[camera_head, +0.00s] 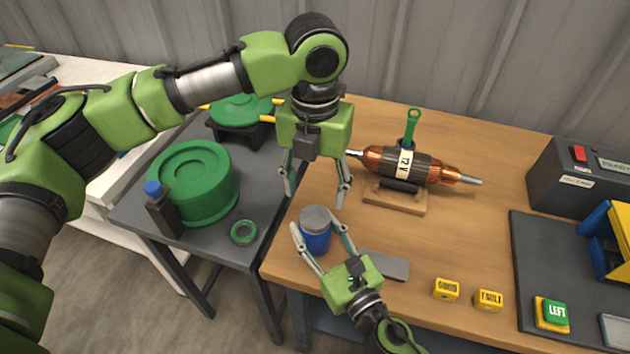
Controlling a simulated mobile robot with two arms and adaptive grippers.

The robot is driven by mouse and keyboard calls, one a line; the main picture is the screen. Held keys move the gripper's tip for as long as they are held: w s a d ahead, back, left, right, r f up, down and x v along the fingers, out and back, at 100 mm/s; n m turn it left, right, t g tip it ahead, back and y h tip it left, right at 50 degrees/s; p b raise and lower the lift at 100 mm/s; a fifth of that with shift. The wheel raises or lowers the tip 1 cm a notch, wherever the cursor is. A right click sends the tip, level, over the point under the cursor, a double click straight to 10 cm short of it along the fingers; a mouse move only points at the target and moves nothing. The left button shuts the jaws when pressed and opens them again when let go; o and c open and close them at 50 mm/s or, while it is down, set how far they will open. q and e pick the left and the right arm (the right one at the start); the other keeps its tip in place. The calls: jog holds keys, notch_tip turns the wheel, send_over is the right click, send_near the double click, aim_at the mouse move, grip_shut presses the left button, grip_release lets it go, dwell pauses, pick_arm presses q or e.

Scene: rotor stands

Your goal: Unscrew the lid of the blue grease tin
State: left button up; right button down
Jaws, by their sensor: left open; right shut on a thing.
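The blue grease tin (316,243) stands upright on the wooden table near its left front corner. Its grey lid (316,219) sits on top. My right gripper (315,235) comes in from the lower right and is shut on the tin, one finger on each side of it. My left gripper (313,200) points down just above and behind the lid. Its fingers are spread wide, open and empty, and look apart from the lid.
A copper-wound rotor (430,168) rests on a wooden stand (394,199) at the back. A grey block (385,266) lies right of the tin. Yellow GOOD (446,289) and FAULT (489,300) blocks sit at the front. A green drum (195,183) stands on the grey side table (205,245).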

aim_at(315, 216)
pick_arm(q)
notch_tip(315, 216, down, 7)
jog(key=shift+r, duration=0.15)
